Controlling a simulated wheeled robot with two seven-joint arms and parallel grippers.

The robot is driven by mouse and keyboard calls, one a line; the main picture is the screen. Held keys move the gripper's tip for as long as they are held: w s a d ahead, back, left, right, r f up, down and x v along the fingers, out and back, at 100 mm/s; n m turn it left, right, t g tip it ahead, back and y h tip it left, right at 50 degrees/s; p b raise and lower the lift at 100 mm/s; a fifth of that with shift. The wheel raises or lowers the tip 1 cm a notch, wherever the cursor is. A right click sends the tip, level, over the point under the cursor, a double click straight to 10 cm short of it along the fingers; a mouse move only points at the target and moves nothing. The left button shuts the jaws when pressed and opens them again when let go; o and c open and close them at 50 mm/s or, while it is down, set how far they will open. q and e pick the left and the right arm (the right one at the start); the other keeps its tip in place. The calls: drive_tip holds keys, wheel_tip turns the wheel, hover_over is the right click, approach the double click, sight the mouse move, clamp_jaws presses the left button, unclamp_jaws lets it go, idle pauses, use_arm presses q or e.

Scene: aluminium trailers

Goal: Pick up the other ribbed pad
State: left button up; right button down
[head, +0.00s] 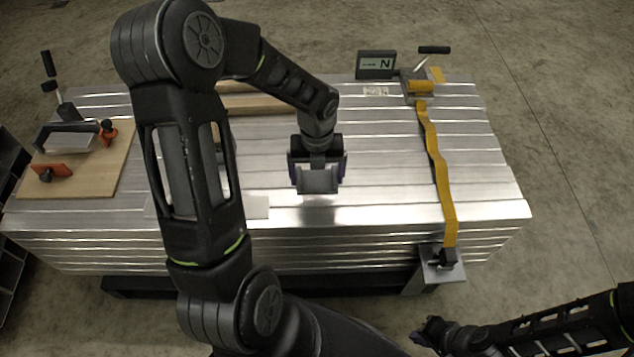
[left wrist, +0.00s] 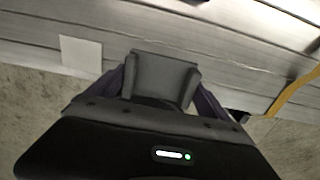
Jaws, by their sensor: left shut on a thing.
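My left gripper (head: 318,172) hangs over the middle of the ribbed aluminium deck (head: 385,180), pointing down. It is shut on a grey pad (head: 318,182). In the left wrist view the grey pad (left wrist: 163,78) sits between the two dark fingers, with a raised lip along each side. Its underside is hidden, and I cannot tell its height above the deck. My right gripper (head: 430,333) is low at the bottom right, away from the deck; its jaws are too dark to read. I see no second pad clearly; my left arm hides part of the deck.
A yellow strap (head: 440,180) runs down the deck's right side from a buckle (head: 420,86). A small display (head: 376,65) stands at the back. A wooden board (head: 75,175) with clamps lies left. A white sheet (head: 255,206) lies by the front edge, partly behind my arm.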

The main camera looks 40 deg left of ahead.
use_arm(q)
wheel_tip(320, 180, up, 2)
idle(0.7)
